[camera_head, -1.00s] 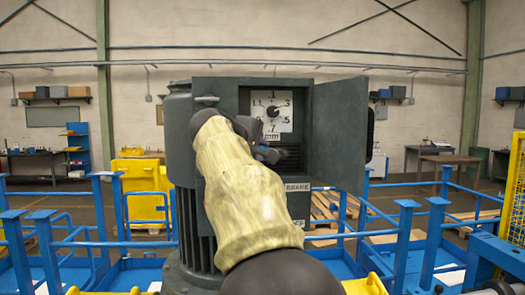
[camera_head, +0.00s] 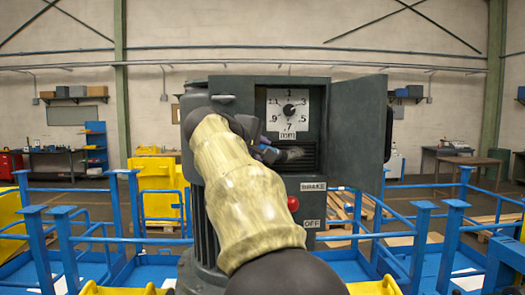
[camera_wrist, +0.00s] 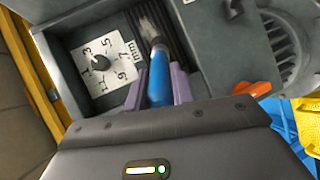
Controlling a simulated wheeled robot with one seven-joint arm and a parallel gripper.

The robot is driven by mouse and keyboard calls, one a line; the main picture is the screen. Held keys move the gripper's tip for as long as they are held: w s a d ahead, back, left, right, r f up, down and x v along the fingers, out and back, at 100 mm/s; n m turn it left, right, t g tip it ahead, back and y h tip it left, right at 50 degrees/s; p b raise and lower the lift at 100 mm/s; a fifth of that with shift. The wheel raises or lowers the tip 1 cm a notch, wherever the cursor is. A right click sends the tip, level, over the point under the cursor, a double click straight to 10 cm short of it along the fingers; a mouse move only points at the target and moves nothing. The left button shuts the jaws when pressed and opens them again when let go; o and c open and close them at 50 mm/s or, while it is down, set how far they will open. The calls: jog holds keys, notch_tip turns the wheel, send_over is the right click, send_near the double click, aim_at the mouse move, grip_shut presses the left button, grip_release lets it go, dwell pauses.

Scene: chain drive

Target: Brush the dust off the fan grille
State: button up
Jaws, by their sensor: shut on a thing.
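My gripper (camera_wrist: 160,82) has its purple fingers shut on a brush with a blue handle (camera_wrist: 159,78). The brush's pale bristles (camera_wrist: 149,28) point away from me and lie over the dark slatted fan grille (camera_wrist: 172,25); I cannot tell whether they touch it. In the head view the grille (camera_head: 311,157) sits inside the open grey cabinet, below a white dial. The bristles (camera_head: 294,154) show in front of its left part, and my arm hides most of the gripper. Dust is not clear at this size.
The cabinet door (camera_head: 357,130) stands open on the right. A white dial plate (camera_head: 288,111) is above the grille. A red button (camera_head: 293,203) and BRAKE and OFF labels are below. An orange knob or lever (camera_wrist: 250,90) shows right of the gripper. Blue railings (camera_head: 420,245) surround the machine.

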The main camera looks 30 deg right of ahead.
jog(key=shift+s+a+b, duration=0.4)
jog(key=shift+s+a, duration=0.05)
jog(key=shift+s, duration=0.35)
jog(key=shift+s+a+b, duration=0.4)
jog(key=shift+s+a, duration=0.05)
jog(key=shift+s, duration=0.35)
jog(key=shift+s+a+b, duration=0.4)
jog(key=shift+s+a, duration=0.05)
jog(key=shift+s, duration=0.35)
jog(key=shift+s+a+b, duration=0.35)
jog(key=shift+s+a, duration=0.05)
jog(key=shift+s, duration=0.25)
jog(key=shift+s+a+b, duration=0.35)
jog(key=shift+s+a, duration=0.05)
jog(key=shift+s, duration=0.2)
jog(key=shift+w+r, duration=0.1)
jog(key=shift+w+d+p, duration=0.6)
jog(key=shift+w+d, duration=0.05)
jog(key=shift+w, duration=0.4)
jog(key=shift+w+d+p, duration=0.6)
jog(key=shift+w+d, duration=0.1)
jog(key=shift+w, duration=0.4)
jog(key=shift+w+d+p, duration=0.6)
jog(key=shift+w+d, duration=0.05)
jog(key=shift+w, duration=0.4)
jog(key=shift+w+d+p, duration=0.3)
jog(key=shift+w+p, duration=0.05)
jog(key=shift+w, duration=0.15)
